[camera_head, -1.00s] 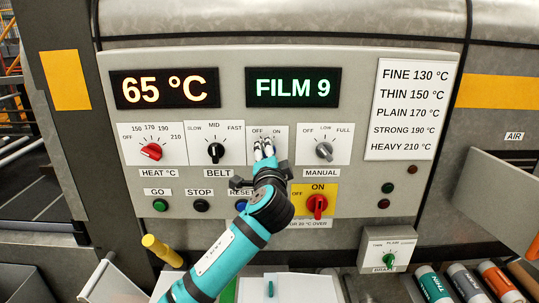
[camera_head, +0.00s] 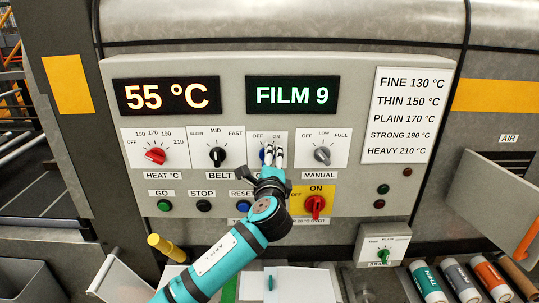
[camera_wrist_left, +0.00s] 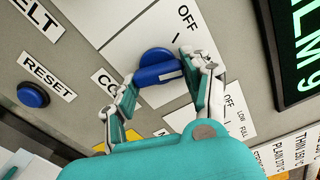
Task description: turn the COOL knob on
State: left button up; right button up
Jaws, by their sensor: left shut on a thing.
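The blue COOL knob (camera_head: 264,155) sits on its white plate below the FILM 9 display, mostly covered by my fingers in the head view. My left gripper (camera_head: 273,153) reaches up to it from below. In the left wrist view, the knob (camera_wrist_left: 157,68) lies between the two fingers of the left gripper (camera_wrist_left: 160,85), which is shut on it. Its white pointer line points toward the right-hand finger, away from the OFF label (camera_wrist_left: 187,16). The ON label (camera_head: 276,135) shows above the fingers in the head view. My right gripper is not in view.
The red HEAT knob (camera_head: 155,156), black BELT knob (camera_head: 217,156) and grey MANUAL knob (camera_head: 322,155) share the row. Below are the blue RESET button (camera_head: 241,204) and a red ON/OFF switch (camera_head: 315,205). The temperature display (camera_head: 166,96) reads 55 °C.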

pick_arm(q)
jog(key=shift+f+m+p, duration=0.1)
jog(key=shift+m+p, duration=0.25)
jog(key=shift+m, duration=0.25)
jog(key=o, duration=1.2)
jog(key=shift+c, duration=0.2)
jog(key=shift+s, duration=0.1)
jog(key=s, duration=1.1)
jog(key=shift+s, duration=0.4)
